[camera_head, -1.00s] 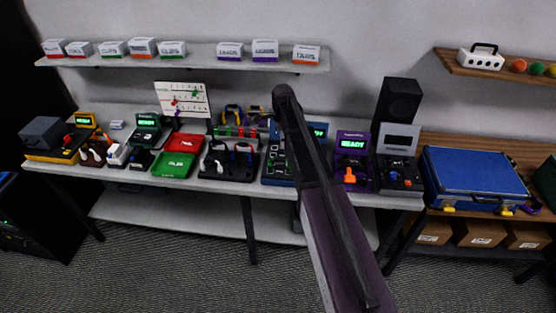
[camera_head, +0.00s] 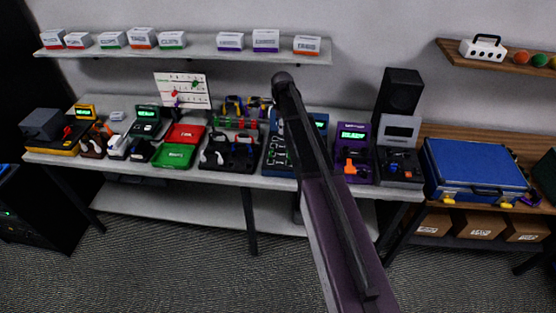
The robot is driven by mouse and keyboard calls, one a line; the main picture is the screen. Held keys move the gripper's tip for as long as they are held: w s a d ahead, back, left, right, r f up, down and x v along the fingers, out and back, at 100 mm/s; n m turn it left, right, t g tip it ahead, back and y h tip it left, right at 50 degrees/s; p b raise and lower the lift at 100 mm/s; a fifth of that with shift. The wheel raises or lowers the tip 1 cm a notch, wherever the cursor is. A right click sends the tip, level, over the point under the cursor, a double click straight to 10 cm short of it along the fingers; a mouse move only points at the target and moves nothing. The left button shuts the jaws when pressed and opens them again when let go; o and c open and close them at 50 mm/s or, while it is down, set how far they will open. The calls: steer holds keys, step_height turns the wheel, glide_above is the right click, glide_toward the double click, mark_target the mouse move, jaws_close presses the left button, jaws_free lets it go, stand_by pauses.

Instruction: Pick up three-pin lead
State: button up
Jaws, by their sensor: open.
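I cannot pick out the three-pin lead for sure at this size. A black holder (camera_head: 229,166) in the middle of the bench carries looped leads with white and dark ends. A small white plug-like piece (camera_head: 98,148) lies at the left on a dark brown stand. My arm crosses the middle of the view, over the bench. My gripper does not show; the arm's dark links are all I see of it.
A red tray (camera_head: 186,133) and a green tray (camera_head: 174,156) lie left of the holder. A blue board (camera_head: 279,155) is partly behind my arm. A purple device (camera_head: 352,146) and a blue case (camera_head: 474,168) stand right. Boxes line the wall shelf (camera_head: 200,56).

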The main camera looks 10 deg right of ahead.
mark_target(280, 149)
steer(key=shift+f+b, duration=3.3)
steer(key=shift+f, duration=0.3)
steer(key=shift+f, duration=0.1)
steer(key=f+b, duration=0.2)
steer(key=b, duration=0.1)
steer(key=shift+s+a+f, duration=0.1)
steer(key=shift+a+f, duration=0.2)
steer(key=shift+f, duration=0.1)
steer(key=shift+f+b, duration=1.1)
jaws_close()
